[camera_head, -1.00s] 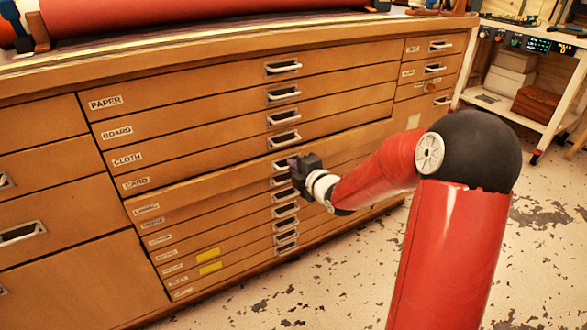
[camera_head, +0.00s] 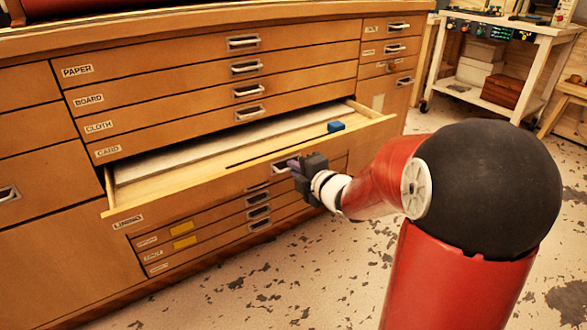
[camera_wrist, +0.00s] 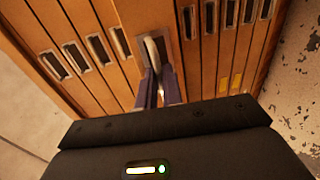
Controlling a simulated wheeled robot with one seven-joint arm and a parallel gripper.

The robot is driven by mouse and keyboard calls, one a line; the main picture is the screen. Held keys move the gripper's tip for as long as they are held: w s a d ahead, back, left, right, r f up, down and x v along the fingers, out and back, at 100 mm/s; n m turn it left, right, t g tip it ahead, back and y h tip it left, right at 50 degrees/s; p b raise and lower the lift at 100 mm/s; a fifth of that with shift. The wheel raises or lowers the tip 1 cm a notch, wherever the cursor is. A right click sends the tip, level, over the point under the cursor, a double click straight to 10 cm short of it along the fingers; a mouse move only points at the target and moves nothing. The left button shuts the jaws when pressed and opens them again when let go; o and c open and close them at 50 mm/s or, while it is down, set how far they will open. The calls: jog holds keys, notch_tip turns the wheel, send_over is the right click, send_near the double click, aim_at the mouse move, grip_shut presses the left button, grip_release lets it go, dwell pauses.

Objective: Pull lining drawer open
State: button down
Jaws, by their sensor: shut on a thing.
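The lining drawer (camera_head: 225,190) is a wide, shallow wooden drawer with a "LINING" label at its front left. It stands partly out of the cabinet. Inside lie pale sheets, a dark thin strip and a small blue block (camera_head: 335,126). My gripper (camera_head: 294,166) is at the handle in the middle of the drawer front. In the wrist view its two dark fingers (camera_wrist: 158,88) are shut on the metal handle (camera_wrist: 153,50). The fingers hide part of the handle.
The shut drawers labelled paper, board, cloth and card (camera_head: 105,153) are above. More shut drawers (camera_head: 180,243) are below, some with yellow labels. A white shelf bench (camera_head: 490,95) stands at the back right. The speckled floor (camera_head: 300,285) in front is open.

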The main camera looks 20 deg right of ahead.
jog(key=c, duration=1.6)
grip_release()
jog(key=shift+o, duration=0.2)
jog(key=p+v, duration=0.1)
jog(key=v, duration=0.6)
jog(key=shift+s, duration=0.35)
jog(key=shift+d, duration=0.15)
